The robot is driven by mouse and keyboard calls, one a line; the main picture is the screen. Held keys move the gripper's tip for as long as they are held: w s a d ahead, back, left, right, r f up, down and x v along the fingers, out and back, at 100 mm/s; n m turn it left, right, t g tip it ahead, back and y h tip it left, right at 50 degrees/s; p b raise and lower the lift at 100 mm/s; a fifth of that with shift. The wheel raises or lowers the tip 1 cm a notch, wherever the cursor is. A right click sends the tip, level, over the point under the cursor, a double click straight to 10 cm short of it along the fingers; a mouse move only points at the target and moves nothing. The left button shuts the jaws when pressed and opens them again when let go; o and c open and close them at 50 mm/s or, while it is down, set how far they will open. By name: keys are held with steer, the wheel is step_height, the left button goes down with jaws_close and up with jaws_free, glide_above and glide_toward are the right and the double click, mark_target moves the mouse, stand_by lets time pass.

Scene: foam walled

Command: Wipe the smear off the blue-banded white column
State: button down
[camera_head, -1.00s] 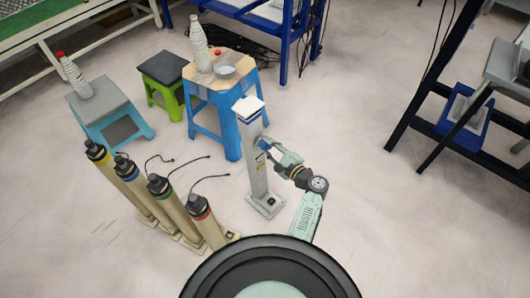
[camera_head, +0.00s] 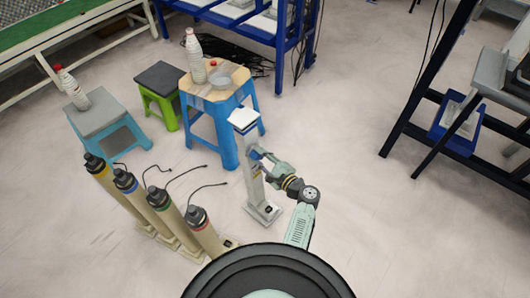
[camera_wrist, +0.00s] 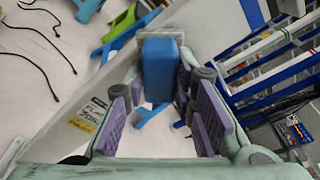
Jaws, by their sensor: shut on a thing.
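The white column (camera_head: 250,184) stands upright on a square base, with a light slab on top. A blue patch shows below its top, beside my fingertips; I cannot tell whether it is the band or the held block. My gripper (camera_head: 261,154) is at the column's right side, on its upper part. In the wrist view, my fingers are shut on a blue block (camera_wrist: 160,70), with a grey edge beyond it. The column's pale face (camera_wrist: 62,122), with a yellow-and-black label, fills the left. The block is close to the column; contact is unclear. I cannot make out the smear.
Several beige posts with dark caps and coloured bands (camera_head: 165,210) stand left of the column, trailing cables. A dark frame (camera_head: 410,130) stands right. The floor between is clear.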

steer(key=shift+s+a, duration=0.35)
steer(key=v, duration=0.6)
steer(key=shift+w+d+f+p, duration=0.25)
steer(key=shift+d+p, duration=0.05)
steer(key=shift+p, duration=0.1)
steer(key=shift+s+d, duration=0.1)
steer(key=shift+v, duration=1.35)
steer(key=shift+d+f, duration=0.15)
steer(key=shift+f, duration=0.05)
